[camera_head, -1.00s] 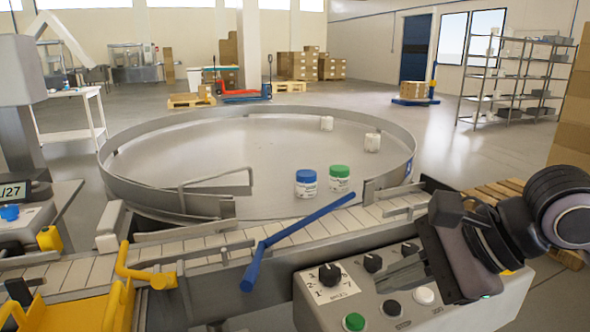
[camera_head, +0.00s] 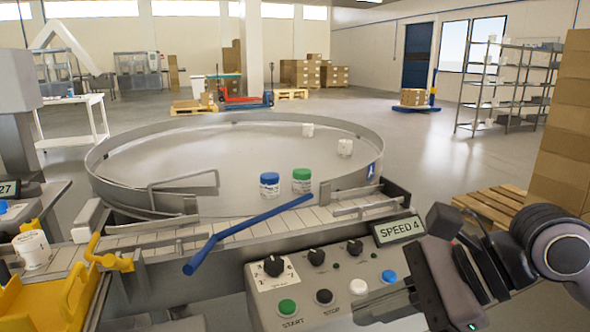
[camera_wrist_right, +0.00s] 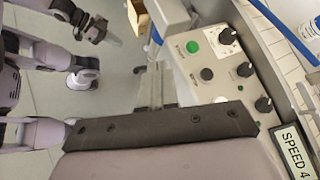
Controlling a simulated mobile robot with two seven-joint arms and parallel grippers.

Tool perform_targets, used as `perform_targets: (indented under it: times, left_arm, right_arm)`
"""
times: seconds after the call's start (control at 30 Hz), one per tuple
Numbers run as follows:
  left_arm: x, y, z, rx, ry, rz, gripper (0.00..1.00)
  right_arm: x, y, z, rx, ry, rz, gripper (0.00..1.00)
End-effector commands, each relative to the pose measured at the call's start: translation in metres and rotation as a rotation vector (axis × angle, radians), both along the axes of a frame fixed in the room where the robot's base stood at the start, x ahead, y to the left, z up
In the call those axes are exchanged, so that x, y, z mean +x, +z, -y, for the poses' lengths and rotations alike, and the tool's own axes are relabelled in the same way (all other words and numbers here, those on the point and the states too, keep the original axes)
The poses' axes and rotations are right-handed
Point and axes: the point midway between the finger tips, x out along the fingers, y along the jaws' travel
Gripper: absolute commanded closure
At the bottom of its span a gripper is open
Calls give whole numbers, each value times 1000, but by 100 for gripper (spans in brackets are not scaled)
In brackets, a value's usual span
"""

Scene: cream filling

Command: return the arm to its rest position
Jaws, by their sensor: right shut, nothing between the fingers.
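My right gripper (camera_head: 398,302) is at the lower right of the head view, over the right part of the control panel (camera_head: 258,312). Its dark body hides part of the panel's right end. In the right wrist view its fingers (camera_wrist_right: 155,84) are together and empty, beside the panel's buttons and apart from them. My left gripper (camera_wrist_right: 108,36) shows small at the upper left of the right wrist view, over the floor; I cannot tell whether it is open. It is not in the head view.
The panel has knobs, buttons and a display (camera_head: 398,230) reading SPEED 4. Behind it run a conveyor (camera_head: 235,229) and a blue bar (camera_head: 250,226). A round table (camera_head: 235,122) holds blue-lidded (camera_head: 269,186) and green-lidded (camera_head: 302,182) jars. A pallet (camera_head: 490,205) stands right.

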Motion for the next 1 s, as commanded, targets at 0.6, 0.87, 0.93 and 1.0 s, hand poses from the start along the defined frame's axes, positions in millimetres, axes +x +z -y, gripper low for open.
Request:
perform_targets:
  times: [0.6, 0.87, 0.93, 1.0]
  left_arm:
    - [-1, 41, -7, 21, 6, 11, 100]
    - [-4, 54, -9, 22, 15, 9, 100]
    - [-4, 59, -10, 26, 15, 9, 100]
    - [-4, 64, -11, 29, 16, 11, 100]
  right_arm:
    - [10, 51, -32, 1221, -255, -1279, 100]
    - [48, -19, 24, 1740, -610, -1863, 100]
    - [49, -51, 40, 1878, -733, -2011, 100]
    - [43, -88, 57, 2016, -869, -2150, 100]
